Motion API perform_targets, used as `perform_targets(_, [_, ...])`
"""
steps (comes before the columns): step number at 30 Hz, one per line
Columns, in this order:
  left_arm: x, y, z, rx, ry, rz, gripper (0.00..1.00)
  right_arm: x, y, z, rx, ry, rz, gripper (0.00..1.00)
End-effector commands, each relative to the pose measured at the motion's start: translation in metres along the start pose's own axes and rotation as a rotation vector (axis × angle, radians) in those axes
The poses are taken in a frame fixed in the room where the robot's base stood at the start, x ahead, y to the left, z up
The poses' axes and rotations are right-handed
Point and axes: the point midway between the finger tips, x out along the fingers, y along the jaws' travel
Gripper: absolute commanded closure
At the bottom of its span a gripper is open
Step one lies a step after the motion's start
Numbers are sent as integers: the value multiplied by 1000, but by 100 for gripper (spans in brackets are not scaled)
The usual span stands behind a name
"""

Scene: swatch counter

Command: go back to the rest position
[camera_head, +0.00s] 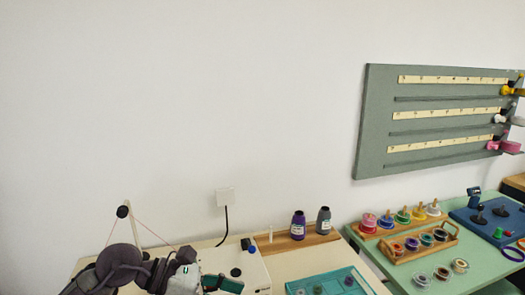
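My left arm comes in at the bottom left, and part of my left gripper (212,281) shows low in the picture, over the cream table. The frame edge cuts it off, and I cannot tell whether its fingers are open or shut or whether they hold anything. My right gripper is not in view.
A purple bottle (298,227) and a grey bottle (324,221) stand on a wooden strip at the back of the cream table. A teal tray (366,284) lies in front. The green table (477,272) at right bears a wooden rack (388,232) of coloured spools. A grey board (379,122) hangs on the wall.

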Motion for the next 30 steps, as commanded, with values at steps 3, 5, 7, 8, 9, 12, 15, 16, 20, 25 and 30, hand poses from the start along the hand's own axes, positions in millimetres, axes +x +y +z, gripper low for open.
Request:
perform_targets(3, [14, -22, 38, -153, -292, -52, 47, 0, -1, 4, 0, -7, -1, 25])
perform_targets(5, [11, -28, 60, -274, -476, -75, 47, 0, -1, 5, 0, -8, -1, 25])
perform_targets(7, [-3, -27, 82, -456, -710, -93, 47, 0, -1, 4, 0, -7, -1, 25])
perform_targets(8, [-11, -24, 89, -540, -808, -97, 47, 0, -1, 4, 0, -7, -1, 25])
perform_targets(9, [-24, -17, 93, -661, -935, -98, 47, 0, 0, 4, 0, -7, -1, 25])
perform_targets(12, [-58, 10, 81, -991, -1232, -78, 47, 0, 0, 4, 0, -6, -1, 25])
perform_targets(15, [-86, 38, 36, -1350, -1494, -20, 47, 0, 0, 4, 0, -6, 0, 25])
perform_targets(16, [-92, 44, 16, -1463, -1566, 6, 47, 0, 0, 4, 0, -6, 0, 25])
perform_targets(20, [-102, 52, -82, -1944, -1813, 164, 47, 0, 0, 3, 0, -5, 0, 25])
perform_targets(25, [-88, 15, -196, 2395, 1919, -422, 47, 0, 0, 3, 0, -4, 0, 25])
perform_targets(30, [-72, -36, -260, 2219, 1588, -546, 47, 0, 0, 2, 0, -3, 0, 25])
